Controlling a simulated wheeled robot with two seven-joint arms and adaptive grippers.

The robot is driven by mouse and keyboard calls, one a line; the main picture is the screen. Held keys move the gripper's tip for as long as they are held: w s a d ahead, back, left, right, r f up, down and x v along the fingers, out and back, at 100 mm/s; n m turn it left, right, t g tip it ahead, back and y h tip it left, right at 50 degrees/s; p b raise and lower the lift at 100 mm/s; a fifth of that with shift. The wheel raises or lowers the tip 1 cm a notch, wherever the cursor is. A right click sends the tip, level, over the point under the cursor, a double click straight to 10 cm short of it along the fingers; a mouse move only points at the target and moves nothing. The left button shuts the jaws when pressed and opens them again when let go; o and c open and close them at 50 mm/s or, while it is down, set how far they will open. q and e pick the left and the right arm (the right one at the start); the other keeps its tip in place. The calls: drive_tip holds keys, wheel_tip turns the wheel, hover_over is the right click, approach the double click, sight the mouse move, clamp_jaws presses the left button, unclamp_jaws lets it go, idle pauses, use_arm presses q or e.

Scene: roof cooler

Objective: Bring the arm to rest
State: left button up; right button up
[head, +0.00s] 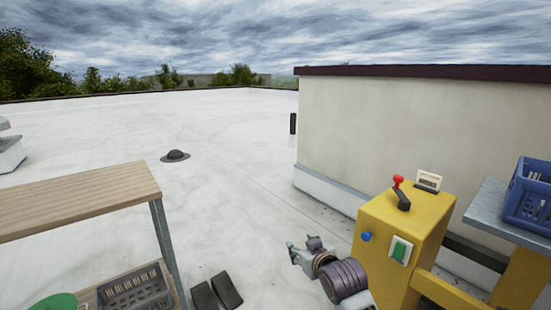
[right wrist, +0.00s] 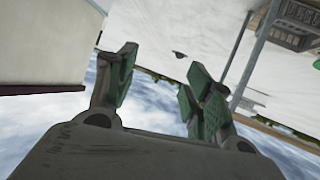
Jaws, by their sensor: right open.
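My right gripper (head: 302,246) is in the lower middle of the head view, left of a yellow control box (head: 395,245). In the right wrist view my right gripper (right wrist: 163,85) has its two green-padded fingers spread apart, with nothing between them. It appears clear of the box and the wooden-topped table. My left gripper is in neither view.
The yellow box carries a red-handled lever (head: 400,190), a blue button (head: 366,236) and a green switch (head: 400,250). A blue crate (head: 528,198) stands on a grey shelf at right. A wooden-topped table (head: 80,203) is at left. Open white roof lies between.

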use_arm(q)
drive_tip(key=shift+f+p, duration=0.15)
drive_tip(key=shift+p, duration=0.4)
use_arm(e)
drive_tip(key=s+d+f+m+g, duration=0.1)
drive_tip(key=s+d+f+g, duration=0.2)
drive_tip(key=s+f, duration=1.1)
drive_tip(key=s+d+f+m+g, duration=0.1)
drive_tip(key=s+d+f+g, duration=0.2)
drive_tip(key=s+f, duration=1.1)
drive_tip(key=shift+s+f+m+g, duration=0.25)
drive_tip(key=shift+s+m+g, duration=0.05)
drive_tip(key=shift+s+g, duration=0.4)
use_arm(q)
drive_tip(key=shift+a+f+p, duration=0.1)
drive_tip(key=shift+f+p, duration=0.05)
drive_tip(key=shift+p, duration=0.3)
use_arm(e)
drive_tip(key=shift+f, duration=0.2)
